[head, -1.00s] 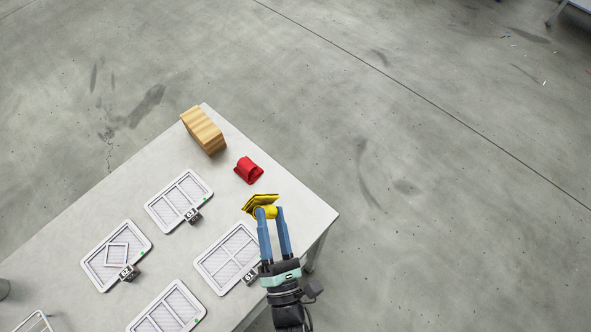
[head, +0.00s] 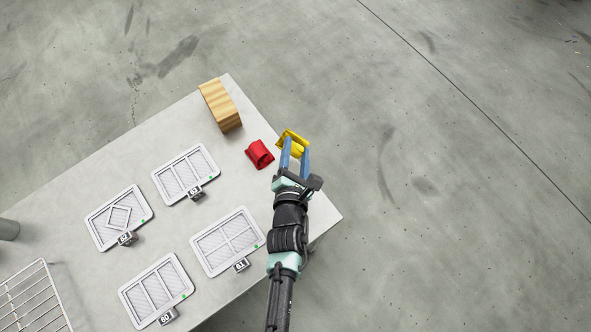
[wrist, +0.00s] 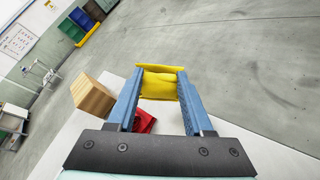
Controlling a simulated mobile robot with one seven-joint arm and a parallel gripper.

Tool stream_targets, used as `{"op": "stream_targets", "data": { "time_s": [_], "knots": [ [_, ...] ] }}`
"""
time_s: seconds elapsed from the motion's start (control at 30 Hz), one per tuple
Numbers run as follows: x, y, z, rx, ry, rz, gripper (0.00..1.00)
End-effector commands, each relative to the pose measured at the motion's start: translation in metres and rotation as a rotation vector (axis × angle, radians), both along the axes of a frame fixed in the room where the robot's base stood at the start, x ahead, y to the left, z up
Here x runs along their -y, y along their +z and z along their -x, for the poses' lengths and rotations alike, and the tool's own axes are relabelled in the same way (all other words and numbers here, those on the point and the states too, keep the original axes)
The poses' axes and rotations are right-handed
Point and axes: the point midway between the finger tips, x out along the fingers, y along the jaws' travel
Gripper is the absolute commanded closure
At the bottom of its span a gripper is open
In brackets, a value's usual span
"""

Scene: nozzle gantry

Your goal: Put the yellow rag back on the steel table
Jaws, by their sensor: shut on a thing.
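My gripper (head: 295,157) is shut on the yellow rag (head: 294,141), which shows between the two blue fingers. In the wrist view the rag (wrist: 158,82) is pinched at the fingertips and bulges out in front of them. In the head view it appears at the right edge of the steel table (head: 306,217), just right of the red rag. Whether it touches the table cannot be told. The red rag (head: 260,154) lies crumpled on the table and is partly hidden behind the left finger in the wrist view (wrist: 145,122).
A wooden block (head: 220,106) stands at the table's far corner. Several white framed panels with number tags, such as one panel (head: 228,241), lie to the left. A wire rack (head: 35,300) is at lower left. Open concrete floor lies right of the table.

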Motion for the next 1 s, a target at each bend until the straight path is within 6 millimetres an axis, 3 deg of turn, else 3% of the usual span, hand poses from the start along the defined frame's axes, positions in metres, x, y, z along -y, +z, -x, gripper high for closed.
{"op": "stream_targets", "data": {
  "time_s": [0.47,0.63,0.87,1.0],
  "knots": [
    [-0.002,-0.001,-0.001,-0.146,-0.033,0.028,1.00],
    [-0.002,0.002,0.001,-0.279,-0.071,0.048,1.00],
    [0.001,0.010,0.018,-0.537,-0.159,0.063,1.00],
    [0.001,0.021,0.040,-0.700,-0.218,0.060,1.00]
  ]
}}
